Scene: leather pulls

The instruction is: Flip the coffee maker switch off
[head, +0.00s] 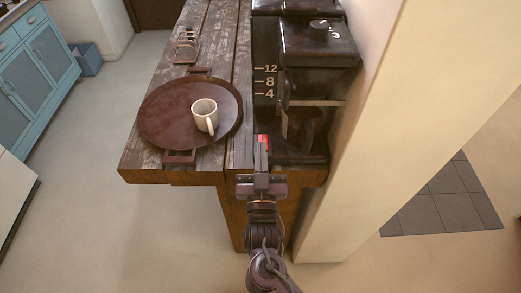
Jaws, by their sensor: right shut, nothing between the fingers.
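The black coffee maker (318,42) stands on the right end of the wooden counter, against the wall. Its front faces me, with the marks 12, 8 and 4 on a dark panel at its left. A small red part (262,139), seemingly the switch, shows low at its front left. My right gripper (261,152) is shut and empty, its fingertips at the red part and partly covering it. I cannot tell whether they touch, or which way the switch is set. My left gripper is not in view.
A round brown tray (160,118) with a white mug (204,115) on it lies left of the coffee maker. A wall corner (375,130) rises close on the right. The floor in front is clear.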

